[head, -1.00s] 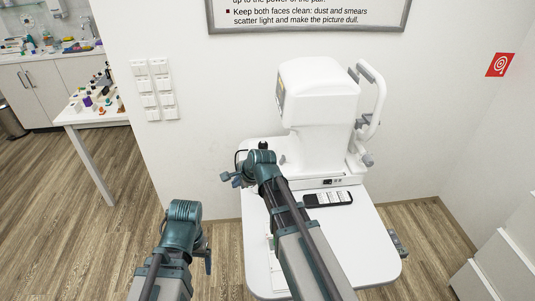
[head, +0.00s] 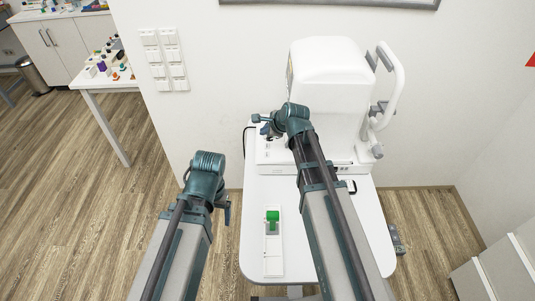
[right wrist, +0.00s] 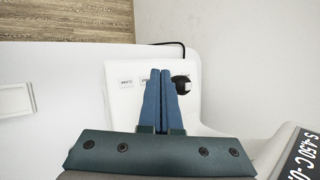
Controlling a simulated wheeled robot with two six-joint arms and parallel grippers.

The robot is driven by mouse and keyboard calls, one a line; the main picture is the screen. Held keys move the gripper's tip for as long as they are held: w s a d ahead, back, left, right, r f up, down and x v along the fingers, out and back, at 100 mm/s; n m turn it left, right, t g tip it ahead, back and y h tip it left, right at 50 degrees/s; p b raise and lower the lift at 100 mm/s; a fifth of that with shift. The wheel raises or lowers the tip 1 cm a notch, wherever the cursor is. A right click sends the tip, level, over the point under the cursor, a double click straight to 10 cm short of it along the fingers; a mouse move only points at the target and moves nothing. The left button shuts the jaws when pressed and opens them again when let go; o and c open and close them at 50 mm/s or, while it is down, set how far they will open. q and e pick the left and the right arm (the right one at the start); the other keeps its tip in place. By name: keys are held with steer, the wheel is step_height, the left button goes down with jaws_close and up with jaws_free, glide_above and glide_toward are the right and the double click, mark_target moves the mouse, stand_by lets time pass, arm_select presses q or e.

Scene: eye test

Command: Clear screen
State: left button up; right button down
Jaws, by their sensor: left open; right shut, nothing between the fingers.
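The white eye-test machine (head: 328,75) stands at the back of a white table (head: 257,205). Its base (right wrist: 115,100) carries a black knob (right wrist: 182,81) and small white labelled buttons (right wrist: 126,82), whose lettering is too small to read. My right gripper (right wrist: 160,72) is shut and empty, its tips over the base between the buttons and the knob. I cannot tell whether they touch it. In the head view the right gripper (head: 266,129) is at the base's left side. The machine's screen is not clearly visible. My left gripper (head: 227,212) is open, left of the table.
A white strip with a green block (head: 273,216) lies on the table's front left. A black tray (head: 351,186) is mostly hidden behind my right arm. Switch panels (head: 165,60) are on the wall. A side table (head: 110,84) with small items is at the far left.

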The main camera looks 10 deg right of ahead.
mark_target(268, 155)
steer(key=shift+s+d+f+b, duration=0.1)
steer(key=shift+d+f+b, duration=0.1)
steer(key=shift+f+b, duration=1.25)
steer(key=shift+w+d+f+b, duration=0.1)
steer(key=shift+d+f+b, duration=0.05)
steer(key=shift+f+b, duration=1.3)
steer(key=shift+s+d+f+b, duration=0.1)
steer(key=shift+d+f+b, duration=0.1)
steer(key=shift+f+b, duration=1.25)
steer(key=shift+f, duration=0.1)
steer(key=shift+f+b, duration=0.3)
steer(key=shift+b, duration=0.05)
steer(key=shift+d+f+b, duration=0.1)
steer(key=shift+f+b, duration=0.2)
steer(key=shift+f, duration=0.05)
steer(key=shift+r, duration=0.15)
steer(key=shift+r+p, duration=0.6)
steer(key=shift+p, duration=0.15)
steer(key=shift+r, duration=0.1)
steer(key=r+p, duration=0.5)
steer(key=shift+a, duration=0.4)
steer(key=shift+f, duration=0.1)
